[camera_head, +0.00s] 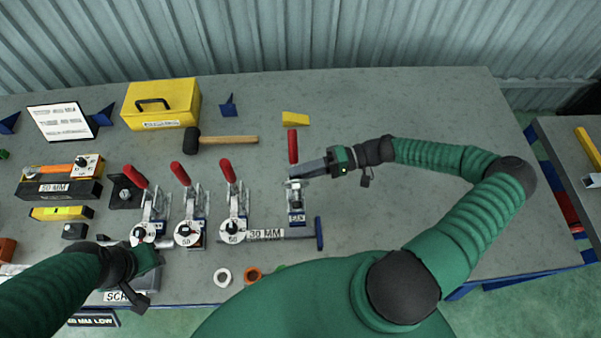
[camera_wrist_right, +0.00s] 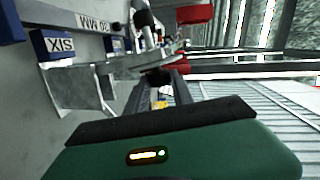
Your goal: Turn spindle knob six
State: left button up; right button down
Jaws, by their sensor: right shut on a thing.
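The clamp marked SIX (camera_head: 296,204) stands apart to the right of the other clamps, with its red handle (camera_head: 292,146) upright. Its blue SIX label (camera_wrist_right: 58,45) shows at the upper left in the right wrist view. My right gripper (camera_head: 300,173) reaches in from the right and is shut at this clamp's spindle knob. The fingers mostly hide the knob. In the right wrist view the fingers (camera_wrist_right: 158,85) meet at the clamp's metal parts. My left gripper (camera_head: 146,268) hangs over the front left of the bench; its jaw opening is unclear.
Several red-handled clamps (camera_head: 188,215) with round dials stand to the left. A bar marked 30 MM (camera_head: 266,234) lies in front of the clamp. A mallet (camera_head: 222,140), a yellow toolbox (camera_head: 160,104) and a yellow wedge (camera_head: 295,118) lie behind. The bench's right part is clear.

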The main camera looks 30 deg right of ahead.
jog(key=shift+s+f, duration=0.15)
jog(key=shift+f, duration=0.1)
jog(key=c, duration=1.4)
grip_release()
jog(key=shift+o, duration=1.5)
jog(key=shift+d+r, duration=0.1)
jog(key=b+v, duration=0.4)
jog(key=v, duration=1.3)
